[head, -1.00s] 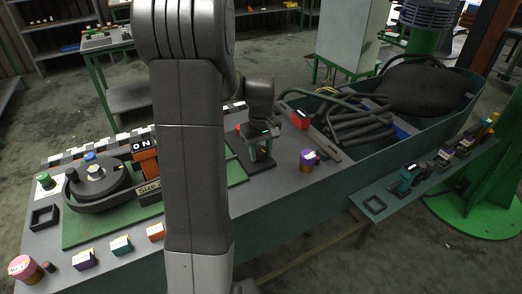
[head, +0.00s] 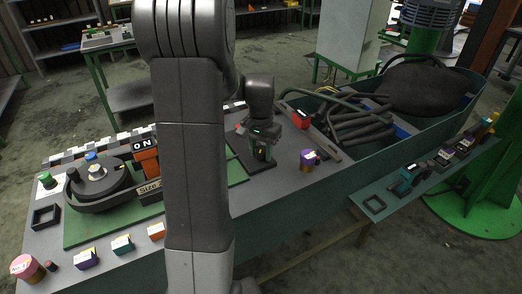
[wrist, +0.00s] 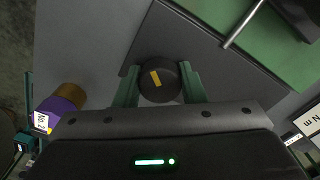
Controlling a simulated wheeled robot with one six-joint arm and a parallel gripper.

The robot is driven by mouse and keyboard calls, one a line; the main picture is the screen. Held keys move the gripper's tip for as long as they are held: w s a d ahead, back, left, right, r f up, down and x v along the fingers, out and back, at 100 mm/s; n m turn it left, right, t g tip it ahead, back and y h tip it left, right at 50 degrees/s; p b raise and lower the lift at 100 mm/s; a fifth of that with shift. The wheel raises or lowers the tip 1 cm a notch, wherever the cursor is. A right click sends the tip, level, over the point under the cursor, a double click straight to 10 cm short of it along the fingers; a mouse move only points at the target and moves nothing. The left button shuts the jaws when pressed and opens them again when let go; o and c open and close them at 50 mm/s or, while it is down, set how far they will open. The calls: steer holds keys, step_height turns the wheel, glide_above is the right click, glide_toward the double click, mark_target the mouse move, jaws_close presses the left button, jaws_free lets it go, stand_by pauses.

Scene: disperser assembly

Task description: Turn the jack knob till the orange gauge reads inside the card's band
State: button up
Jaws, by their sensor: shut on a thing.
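In the wrist view, the dark round jack knob (wrist: 172,90) has a yellow mark on top, slightly tilted. My gripper (wrist: 158,86) has one green finger on each side of it and is shut on it. In the head view, my gripper (head: 263,152) points down over a dark base plate (head: 238,168), and the knob is hidden. An orange upright part (head: 147,164), possibly the gauge, stands left of my arm. The reading and the card's band cannot be made out.
A dark round disc assembly (head: 100,190) sits on the green plate (head: 85,232) at left. Several small coloured blocks line the front edge. A trough with black hoses (head: 350,125) lies at right.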

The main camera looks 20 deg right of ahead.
mark_target(260, 149)
steer(key=m, duration=0.6)
steer(key=shift+w, duration=0.1)
steer(key=m, duration=0.6)
steer(key=shift+m, duration=0.4)
steer(key=o, duration=1)
steer(key=shift+r, duration=0.1)
step_height(260, 149, up, 14)
steer(key=shift+f, duration=0.3)
